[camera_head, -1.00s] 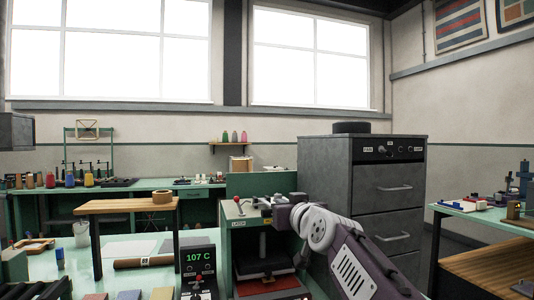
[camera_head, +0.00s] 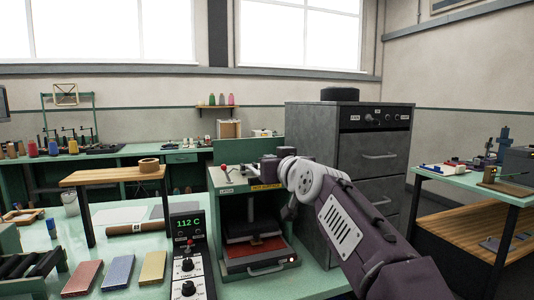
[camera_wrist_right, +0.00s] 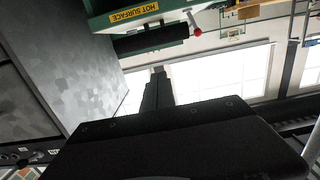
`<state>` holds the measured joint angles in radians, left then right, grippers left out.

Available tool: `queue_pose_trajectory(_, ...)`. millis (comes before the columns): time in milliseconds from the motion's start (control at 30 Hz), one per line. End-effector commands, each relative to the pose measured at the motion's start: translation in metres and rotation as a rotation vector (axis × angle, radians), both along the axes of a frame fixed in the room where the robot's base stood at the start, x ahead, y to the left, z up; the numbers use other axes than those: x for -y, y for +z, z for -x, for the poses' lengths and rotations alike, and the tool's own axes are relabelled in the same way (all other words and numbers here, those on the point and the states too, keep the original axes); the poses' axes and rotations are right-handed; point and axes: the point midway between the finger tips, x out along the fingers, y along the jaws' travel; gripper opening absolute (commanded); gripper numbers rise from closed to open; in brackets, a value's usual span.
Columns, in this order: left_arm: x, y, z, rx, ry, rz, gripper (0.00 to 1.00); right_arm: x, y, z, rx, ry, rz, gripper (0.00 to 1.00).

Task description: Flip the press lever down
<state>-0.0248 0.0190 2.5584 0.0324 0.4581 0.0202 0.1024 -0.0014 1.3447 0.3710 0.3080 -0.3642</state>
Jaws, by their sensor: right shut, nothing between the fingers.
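The press (camera_head: 214,207) is a green machine in the middle of the head view, with a dark platen above a red-edged lower bed. A red ball knob (camera_head: 223,168), apparently the lever's, stands at its top left. In the right wrist view the red knob (camera_wrist_right: 197,33) shows near a dark bar under the press's green edge. My right gripper (camera_head: 262,170) is at the press's top right, to the right of the knob and apart from it. Its dark fingers (camera_wrist_right: 158,76) are shut and empty. My left gripper is out of view.
A controller (camera_head: 187,222) reading 112 C stands left of the press. A yellow HOT SURFACE label (camera_wrist_right: 134,15) is on the press. A grey cabinet (camera_head: 330,150) stands close behind my right arm. Red, blue and yellow blocks (camera_head: 118,271) lie on the green bench at left.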

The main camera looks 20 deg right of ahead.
Motion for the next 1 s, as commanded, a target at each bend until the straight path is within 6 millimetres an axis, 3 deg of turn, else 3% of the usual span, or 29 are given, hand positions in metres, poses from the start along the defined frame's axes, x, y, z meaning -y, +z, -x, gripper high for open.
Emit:
queue_pose_trajectory(33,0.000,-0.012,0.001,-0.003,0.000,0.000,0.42,0.000,-0.007,0.014,0.004,-0.001,0.000,0.00)
queue_pose_trajectory(200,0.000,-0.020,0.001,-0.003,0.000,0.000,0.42,0.001,-0.005,0.051,0.006,-0.001,0.000,0.00)
queue_pose_trajectory(400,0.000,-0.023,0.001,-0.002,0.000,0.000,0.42,0.001,-0.003,0.074,0.004,-0.001,0.000,0.00)
queue_pose_trajectory(900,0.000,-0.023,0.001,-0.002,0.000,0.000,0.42,0.001,-0.002,0.078,0.006,-0.001,0.000,0.00)
queue_pose_trajectory(1000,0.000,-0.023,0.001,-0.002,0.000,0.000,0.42,-0.007,-0.009,0.072,-0.010,0.021,-0.002,0.00)
